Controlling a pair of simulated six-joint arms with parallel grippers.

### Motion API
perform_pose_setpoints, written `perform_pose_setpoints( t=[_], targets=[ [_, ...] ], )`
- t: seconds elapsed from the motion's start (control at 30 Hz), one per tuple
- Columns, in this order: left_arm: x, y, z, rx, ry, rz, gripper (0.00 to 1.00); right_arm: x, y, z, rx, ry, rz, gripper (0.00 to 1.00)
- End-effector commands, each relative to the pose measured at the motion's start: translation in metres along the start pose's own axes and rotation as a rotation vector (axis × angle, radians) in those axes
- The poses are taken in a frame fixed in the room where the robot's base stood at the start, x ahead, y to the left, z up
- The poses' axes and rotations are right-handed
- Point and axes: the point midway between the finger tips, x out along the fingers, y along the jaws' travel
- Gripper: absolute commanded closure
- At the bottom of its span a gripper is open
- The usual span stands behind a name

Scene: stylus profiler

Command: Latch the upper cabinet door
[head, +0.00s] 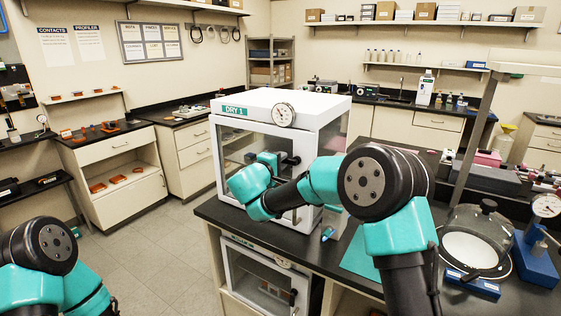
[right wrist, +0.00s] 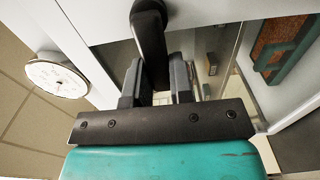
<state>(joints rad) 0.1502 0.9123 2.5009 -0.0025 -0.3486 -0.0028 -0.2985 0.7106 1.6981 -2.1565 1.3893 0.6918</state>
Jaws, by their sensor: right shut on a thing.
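The upper cabinet (head: 235,124) is a white box labelled DRY 1 on the black bench, with a windowed front door. Its black latch handle (right wrist: 149,40) stands at the door's right side. My right gripper (head: 284,161) is at that handle, and in the right wrist view its two dark fingers (right wrist: 158,82) are shut on it, one on each side. My right forearm covers part of the door in the head view. I cannot tell whether the door sits fully flush. My left gripper is out of view; only left arm links show at lower left.
A round dial (head: 283,115) is on the cabinet's top front, also in the right wrist view (right wrist: 56,75). A lower cabinet (head: 262,272) with its own dial is under the bench. A glass-domed stage (head: 470,248) and blue gauge stand (head: 536,258) are at right. Open floor lies left.

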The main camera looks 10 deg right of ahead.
Motion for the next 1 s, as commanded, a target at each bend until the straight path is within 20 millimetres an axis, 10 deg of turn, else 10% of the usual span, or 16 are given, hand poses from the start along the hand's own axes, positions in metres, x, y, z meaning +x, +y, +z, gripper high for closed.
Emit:
perform_pose_setpoints(
  t=[1.0],
  targets=[
    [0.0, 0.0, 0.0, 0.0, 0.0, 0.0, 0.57, 0.0, -0.029, 0.01, -0.666, 0.0, -0.002, 1.0]
  ],
)
